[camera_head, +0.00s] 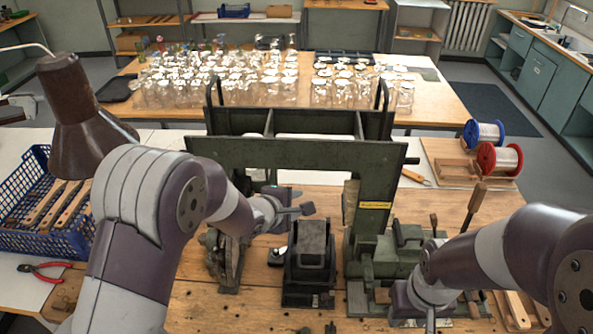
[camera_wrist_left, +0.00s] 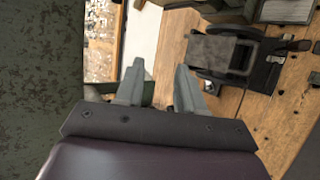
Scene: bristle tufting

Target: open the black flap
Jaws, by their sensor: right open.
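A small black device (camera_head: 309,284) stands on the wooden bench, with the black flap (camera_head: 313,236) at its upper part; I cannot tell how far the flap is open. In the left wrist view the flap (camera_wrist_left: 222,50) shows as a dark worn plate to the right of the fingers. My left gripper (camera_head: 301,202) is just above and behind the flap, apart from it. Its two fingers (camera_wrist_left: 160,82) are spread with nothing held between them. My right gripper (camera_head: 430,318) is low at the front right, open, mostly hidden by its wrist and the frame edge.
A green machine frame (camera_head: 290,150) stands close behind and right of the device. A blue crate (camera_head: 45,237) with wooden pieces and red pliers (camera_head: 43,270) lie left. Thread spools (camera_head: 499,158) stand at the back right.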

